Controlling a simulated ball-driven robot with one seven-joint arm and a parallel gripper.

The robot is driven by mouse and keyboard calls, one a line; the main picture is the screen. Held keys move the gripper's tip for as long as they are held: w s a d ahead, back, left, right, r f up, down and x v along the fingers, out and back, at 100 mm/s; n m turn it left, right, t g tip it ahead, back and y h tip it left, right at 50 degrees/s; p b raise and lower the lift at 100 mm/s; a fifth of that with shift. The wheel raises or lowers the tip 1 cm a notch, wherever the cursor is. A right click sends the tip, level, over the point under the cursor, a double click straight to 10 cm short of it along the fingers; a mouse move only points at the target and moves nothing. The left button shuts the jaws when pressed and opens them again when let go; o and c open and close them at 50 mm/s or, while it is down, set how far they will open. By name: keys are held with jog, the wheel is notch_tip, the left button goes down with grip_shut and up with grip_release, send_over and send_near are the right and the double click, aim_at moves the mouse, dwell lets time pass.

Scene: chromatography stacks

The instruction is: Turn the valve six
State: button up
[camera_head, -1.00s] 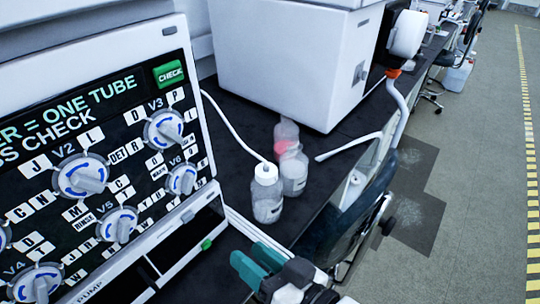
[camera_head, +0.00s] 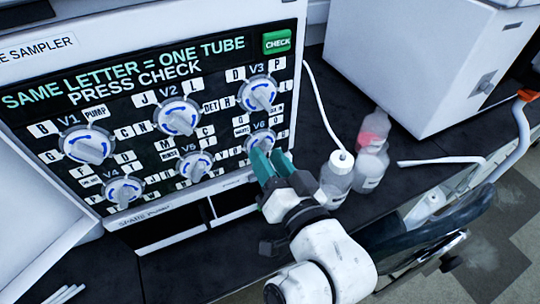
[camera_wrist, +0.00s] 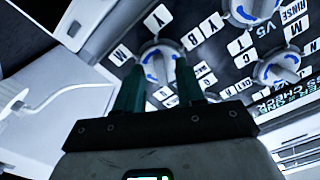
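Valve V6 (camera_head: 260,138) is a round grey-white knob with blue arc marks, at the lower right of the black sampler panel (camera_head: 120,108). My gripper (camera_head: 268,158) reaches up from below right, its two teal fingertips just in front of V6 and hiding its lower part. In the wrist view the fingers (camera_wrist: 158,80) stand apart, one on each side of a knob (camera_wrist: 155,62), which appears to be V6. I cannot tell whether they touch its handle. The gripper is open.
V3 (camera_head: 258,93) is just above V6; V5 (camera_head: 195,167) and V2 (camera_head: 177,116) are to its left. A green CHECK button (camera_head: 276,41) is at top right. A capped bottle (camera_head: 337,178) with a white tube stands close to the right of my gripper.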

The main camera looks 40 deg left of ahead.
jog(key=shift+a, duration=0.2)
grip_shut()
dwell(0.3)
